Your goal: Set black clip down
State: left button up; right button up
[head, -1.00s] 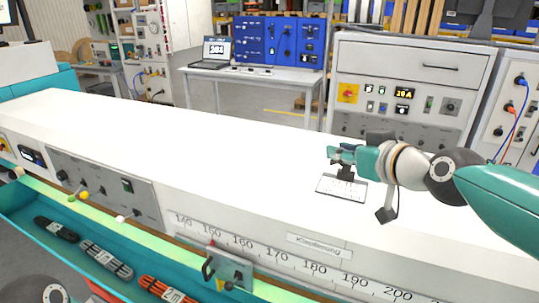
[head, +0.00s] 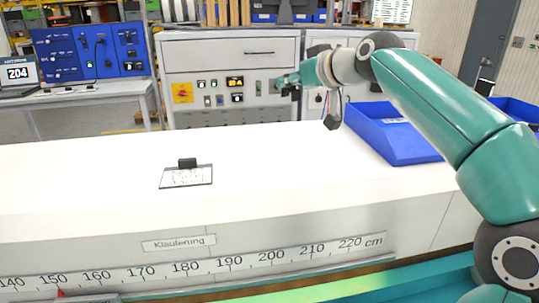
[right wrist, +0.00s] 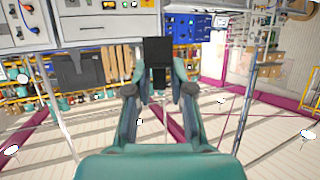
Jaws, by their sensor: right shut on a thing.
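My right gripper (head: 285,83) is raised above the far side of the white worktop (head: 90,170), in front of the grey cabinet in the head view. In the right wrist view, its fingers (right wrist: 158,92) are shut on a black clip (right wrist: 158,52), a block with a narrower lower part. In the head view the held clip is small and hard to make out against the fingertips. My left gripper is not in view.
A blue bin (head: 395,145) stands on the right of the worktop, beyond my right arm. A scale (head: 200,265) in centimetres runs along the worktop's front. The grey cabinet (head: 215,53) stands behind. The worktop around the card is clear.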

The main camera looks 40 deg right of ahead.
jog(key=b, duration=0.3)
send_over(288, 169)
notch_tip(288, 169, down, 14)
jog(key=shift+r, duration=0.25)
jog(key=shift+f+b, duration=1)
jog(key=shift+f, duration=1)
jog(key=shift+f, duration=0.1)
jog(key=shift+f, duration=0.15)
jog(key=o, duration=0.8)
jog(key=shift+o, duration=0.2)
jog(key=shift+r, duration=0.2)
jog(key=b+v, duration=0.2)
jog(key=v, duration=1)
jog(key=shift+b, duration=0.4)
jog(key=shift+d, duration=0.15)
